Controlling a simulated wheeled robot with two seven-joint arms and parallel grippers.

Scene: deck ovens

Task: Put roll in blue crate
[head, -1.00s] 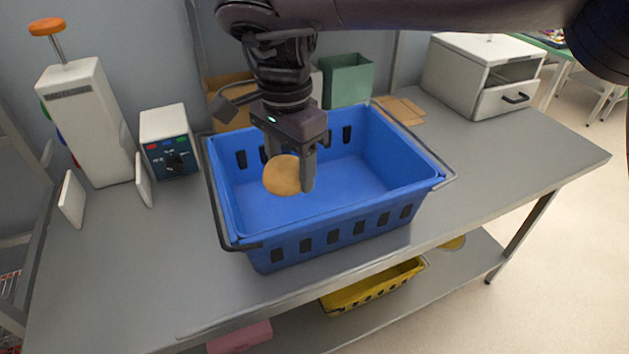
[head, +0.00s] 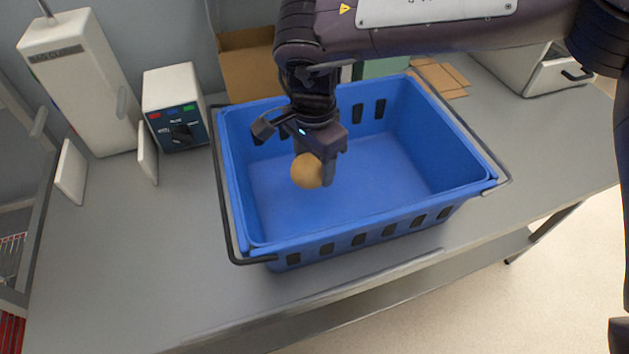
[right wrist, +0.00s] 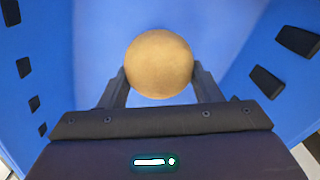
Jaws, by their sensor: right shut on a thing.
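The roll (head: 307,171) is round and golden brown. My right gripper (head: 322,170) is shut on it and holds it over the blue crate's interior, left of its middle in the head view. In the right wrist view the roll (right wrist: 158,64) sits between the two fingertips (right wrist: 160,80), with the blue floor and walls around it. The blue crate (head: 350,234) stands upright on the grey table, with slotted walls and black handles folded down outside. No other thing shows inside it. I cannot tell the exact gap between roll and crate floor. My left gripper is not in view.
A white box with a dial (head: 176,130) and a tall white device (head: 75,85) stand left of the crate. A cardboard box (head: 247,75) is behind it. A white drawer unit (head: 560,75) is at the back right. The table's front left (head: 150,270) is clear.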

